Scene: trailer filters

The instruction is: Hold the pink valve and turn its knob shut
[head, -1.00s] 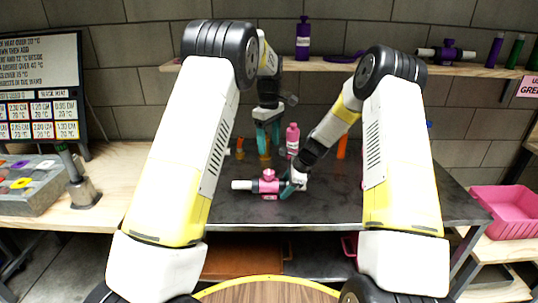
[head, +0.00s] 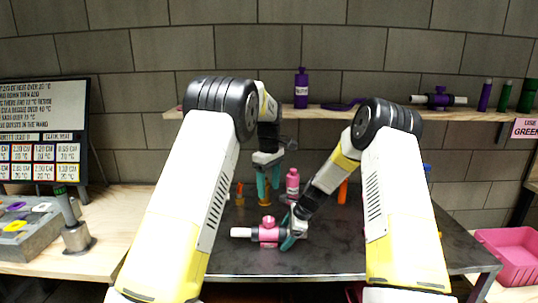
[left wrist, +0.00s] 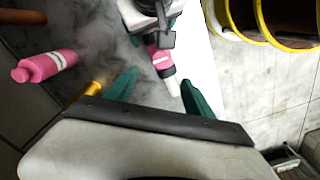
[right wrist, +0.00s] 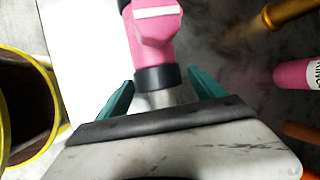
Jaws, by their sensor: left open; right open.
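The pink valve (head: 268,234) lies on the dark table, its pipe ends pointing left and right, with a pink knob (head: 268,219) on top. My right gripper (head: 292,232) is open at the valve's right end. In the right wrist view the grey pipe end and black collar (right wrist: 157,79) of the valve sit between its spread fingers. My left gripper (head: 268,182) is open and empty, pointing down behind the valve. In the left wrist view the valve (left wrist: 162,60) shows beyond the fingertips, partly hidden by my right gripper.
A pink bottle (head: 292,184) and small orange items (head: 342,191) stand behind the valve near my left gripper. A wall shelf (head: 340,116) holds a purple bottle (head: 301,90) and a purple valve (head: 440,99). A pink bin (head: 508,254) is at the right. The table's front is clear.

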